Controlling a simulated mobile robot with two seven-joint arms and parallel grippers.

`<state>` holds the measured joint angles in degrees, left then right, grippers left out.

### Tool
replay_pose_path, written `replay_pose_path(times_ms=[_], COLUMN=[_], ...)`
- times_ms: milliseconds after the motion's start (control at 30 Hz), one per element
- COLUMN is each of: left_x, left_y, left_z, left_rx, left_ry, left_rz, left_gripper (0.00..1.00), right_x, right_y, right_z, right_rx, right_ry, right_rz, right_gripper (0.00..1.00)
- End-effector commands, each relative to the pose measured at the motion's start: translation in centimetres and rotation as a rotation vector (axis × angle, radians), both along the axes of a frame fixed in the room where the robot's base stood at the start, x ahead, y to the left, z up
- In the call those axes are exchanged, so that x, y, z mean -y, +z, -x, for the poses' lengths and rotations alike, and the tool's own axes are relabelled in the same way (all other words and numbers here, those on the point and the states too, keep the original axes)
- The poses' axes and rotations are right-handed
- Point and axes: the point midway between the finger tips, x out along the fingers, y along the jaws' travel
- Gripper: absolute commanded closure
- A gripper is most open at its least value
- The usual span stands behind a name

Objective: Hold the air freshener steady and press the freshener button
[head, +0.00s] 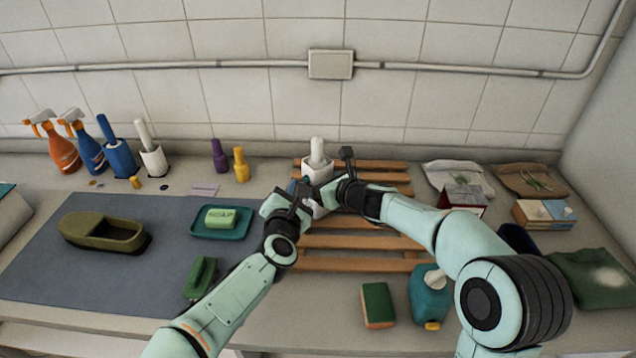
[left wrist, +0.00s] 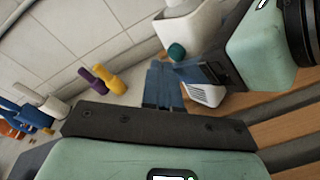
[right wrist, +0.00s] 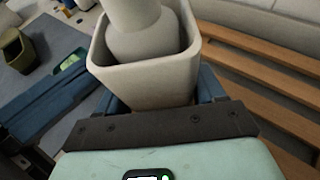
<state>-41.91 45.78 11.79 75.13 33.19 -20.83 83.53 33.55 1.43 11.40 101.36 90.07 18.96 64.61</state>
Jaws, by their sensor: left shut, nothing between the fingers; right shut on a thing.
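The air freshener (head: 317,163) is a white, square-sided holder with a rounded white top piece, upright near the back of the wooden slatted rack. My right gripper (head: 328,188) is shut around its body; the right wrist view shows the blue fingers on either side of the freshener (right wrist: 150,82). In the left wrist view the freshener (left wrist: 195,28) shows a round teal button (left wrist: 176,51) on its side and a slotted lower part. My left gripper (left wrist: 162,85) is shut and empty, its blue fingertips close below the button. Whether they touch it I cannot tell.
Purple and yellow bottles (head: 240,165) stand left of the rack. A soap dish (head: 222,222) and an olive shoe-shaped item (head: 105,232) lie on the grey mat. A sponge (head: 377,305) and a teal bottle (head: 429,295) are in front, near my right arm. Packets lie at right.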

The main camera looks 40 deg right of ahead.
Motion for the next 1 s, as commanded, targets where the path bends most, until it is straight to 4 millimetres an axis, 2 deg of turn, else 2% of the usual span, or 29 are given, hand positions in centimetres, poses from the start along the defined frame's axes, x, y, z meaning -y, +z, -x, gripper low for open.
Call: replay_pose_path(times_ms=[567, 1000], left_x=[-5.5, -5.9], left_y=[0.0, 0.0], left_z=[0.0, 0.1], left_rx=[0.000, 0.001], left_ry=[0.004, 0.001], left_rz=[0.000, 0.000], left_gripper=[1.00, 1.00], right_x=[0.0, 0.0], right_y=[0.0, 0.0], right_z=[0.0, 0.0], right_rx=[0.000, 0.000], right_ry=[0.001, 0.001], right_rz=[-0.001, -0.001], right_gripper=[0.76, 0.76])
